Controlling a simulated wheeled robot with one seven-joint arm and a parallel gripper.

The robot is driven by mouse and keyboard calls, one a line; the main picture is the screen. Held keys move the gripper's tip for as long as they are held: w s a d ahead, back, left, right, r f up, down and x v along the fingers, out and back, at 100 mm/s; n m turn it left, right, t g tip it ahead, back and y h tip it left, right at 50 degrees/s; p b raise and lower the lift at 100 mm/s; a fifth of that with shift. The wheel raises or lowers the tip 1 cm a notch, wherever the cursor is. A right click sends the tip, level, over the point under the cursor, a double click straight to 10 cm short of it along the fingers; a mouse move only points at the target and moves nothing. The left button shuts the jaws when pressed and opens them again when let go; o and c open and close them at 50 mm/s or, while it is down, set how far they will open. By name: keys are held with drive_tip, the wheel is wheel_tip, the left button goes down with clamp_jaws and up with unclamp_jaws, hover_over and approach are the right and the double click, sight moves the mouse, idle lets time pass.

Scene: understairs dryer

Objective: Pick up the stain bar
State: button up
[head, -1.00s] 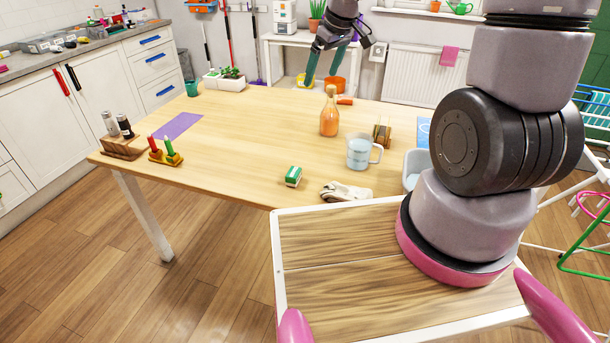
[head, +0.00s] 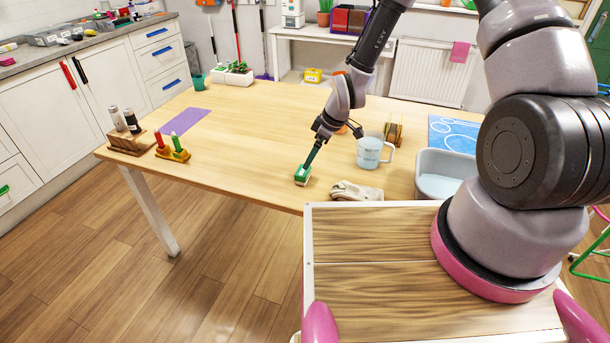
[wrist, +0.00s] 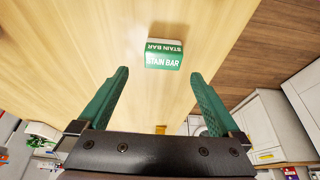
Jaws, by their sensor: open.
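The stain bar (wrist: 163,56) is a small green and white block with "STAIN BAR" printed on it. It lies on the wooden table near the front edge. It also shows in the head view (head: 301,180), partly covered by my gripper (head: 309,165). In the wrist view, the two green fingers of my gripper (wrist: 157,92) are spread apart with nothing between them. The bar lies beyond the fingertips, roughly centred between them, and does not appear to be touched.
A glass mug (head: 369,153) and a crumpled cloth (head: 356,191) are right of the bar. A grey basin (head: 443,178) stands farther right. Candles in a holder (head: 174,148) and shakers (head: 124,121) are at the left. The table between them and the bar is clear.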

sight(303, 171)
drive_tip(key=shift+x, duration=1.25)
drive_tip(key=x, duration=0.5)
drive_tip(key=shift+s+a+f, duration=0.2)
drive_tip(key=shift+f, duration=0.1)
drive_tip(key=c, duration=1.5)
drive_tip(key=shift+o, duration=0.3)
drive_tip(key=shift+r, duration=0.15)
wheel_tip(303, 171, up, 10)
drive_tip(key=shift+f, duration=0.1)
